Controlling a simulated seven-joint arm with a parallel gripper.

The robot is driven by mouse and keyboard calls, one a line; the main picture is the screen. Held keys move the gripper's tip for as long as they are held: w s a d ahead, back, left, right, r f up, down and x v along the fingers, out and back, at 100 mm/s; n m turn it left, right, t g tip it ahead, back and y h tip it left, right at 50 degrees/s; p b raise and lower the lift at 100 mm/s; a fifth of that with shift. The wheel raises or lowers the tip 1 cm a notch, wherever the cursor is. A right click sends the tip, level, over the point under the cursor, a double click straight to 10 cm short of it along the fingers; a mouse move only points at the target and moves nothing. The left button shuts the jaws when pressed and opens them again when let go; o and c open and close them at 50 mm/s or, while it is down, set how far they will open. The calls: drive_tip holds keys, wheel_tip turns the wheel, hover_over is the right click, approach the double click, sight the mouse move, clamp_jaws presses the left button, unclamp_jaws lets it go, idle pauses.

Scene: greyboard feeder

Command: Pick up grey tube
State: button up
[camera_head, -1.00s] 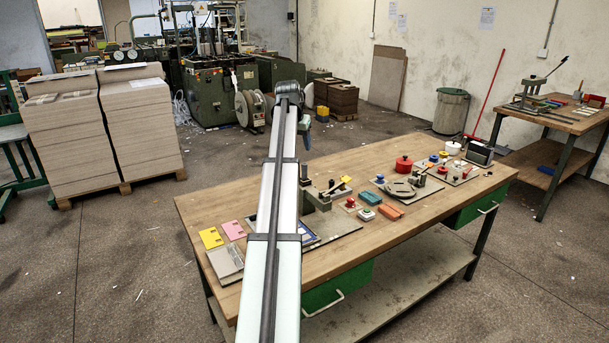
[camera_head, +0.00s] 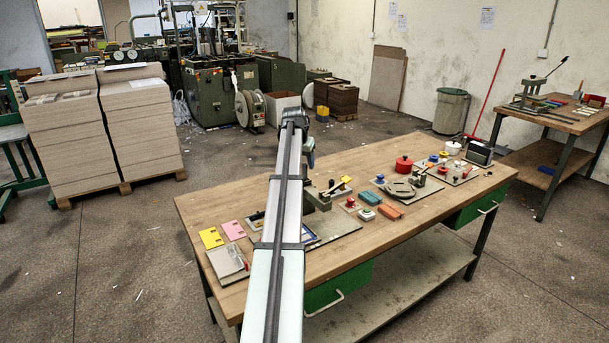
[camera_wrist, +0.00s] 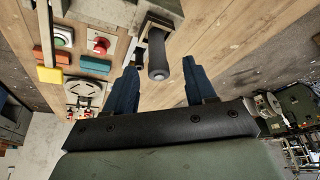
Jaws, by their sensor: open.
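A dark grey tube (camera_wrist: 158,58) with a paler round end shows in the wrist view, beside a grey metal block. My gripper (camera_wrist: 162,64) is open. Its two blue fingers appear to either side of the tube's near end, with gaps, and nothing is held. I cannot tell whether the fingertips are at the tube's depth. In the head view my gripper (camera_head: 308,160) hangs at the end of my arm over the far side of the workbench (camera_head: 420,213). I cannot make out the tube there.
In the wrist view, a red knob (camera_wrist: 101,46), a teal block (camera_wrist: 95,65) and an orange block (camera_wrist: 50,75) lie left of the tube. A small black cylinder (camera_wrist: 140,57) is close to the left finger. Bare wood (camera_wrist: 220,50) lies to the right.

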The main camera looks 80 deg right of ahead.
sight(304, 163)
drive_tip(key=x, duration=0.4)
drive_tip(key=shift+d+f, duration=0.15)
clamp_jaws()
idle(0.4)
